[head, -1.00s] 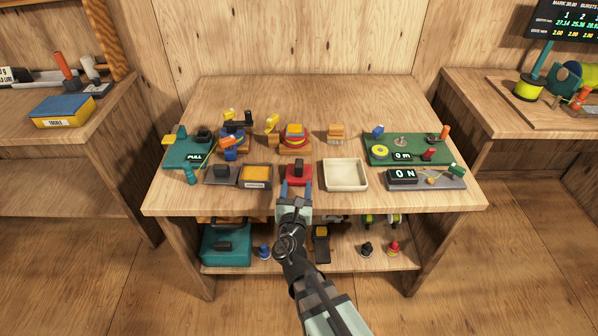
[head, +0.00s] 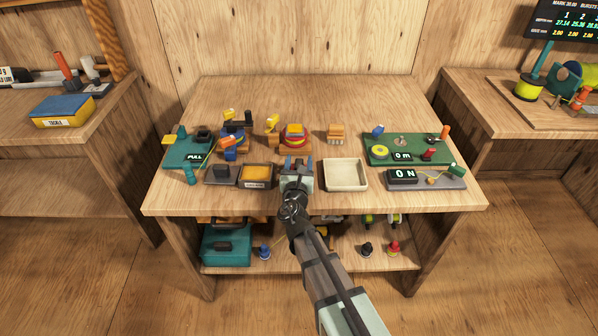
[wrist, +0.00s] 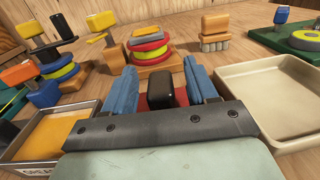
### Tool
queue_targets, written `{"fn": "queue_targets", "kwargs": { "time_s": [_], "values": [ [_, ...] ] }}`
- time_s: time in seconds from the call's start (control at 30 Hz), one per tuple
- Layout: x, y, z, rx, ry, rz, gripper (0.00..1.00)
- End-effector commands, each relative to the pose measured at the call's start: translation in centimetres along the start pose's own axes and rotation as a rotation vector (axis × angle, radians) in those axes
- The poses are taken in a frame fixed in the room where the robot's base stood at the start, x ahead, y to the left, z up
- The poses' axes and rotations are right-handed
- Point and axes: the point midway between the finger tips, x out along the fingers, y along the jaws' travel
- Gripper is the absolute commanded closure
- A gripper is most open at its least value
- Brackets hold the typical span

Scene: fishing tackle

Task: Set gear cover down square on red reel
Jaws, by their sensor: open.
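The red reel (head: 294,137) is a stack of red and yellow rings on a wooden stand, with a yellow handle at its left; it also shows in the wrist view (wrist: 150,53). What looks like the gear cover (wrist: 166,92) is a red piece with an upright black knob, on the bench in front of the reel. My gripper (head: 298,163) is open. In the wrist view its blue fingers (wrist: 160,72) stand on either side of the black knob, with gaps visible. The fingers and palm hide much of the red piece.
The empty cream tray (head: 345,175) stands close at right, and a grey tray with an orange pad (head: 256,174) close at left. A wooden block stack (head: 336,133) stands behind the cream tray. Other reels (head: 232,142) stand back left. The bench's rear is clear.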

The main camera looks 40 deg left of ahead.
Motion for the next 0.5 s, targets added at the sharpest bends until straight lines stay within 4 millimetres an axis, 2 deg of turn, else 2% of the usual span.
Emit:
{"fn": "queue_targets", "kwargs": {
  "time_s": [0.17,0.5],
  "values": [
    [-0.03,-0.01,0.0,0.0,0.0,0.0,0.43],
    [-0.05,0.0,-0.01,0.0,0.0,0.0,0.74]
  ]
}}
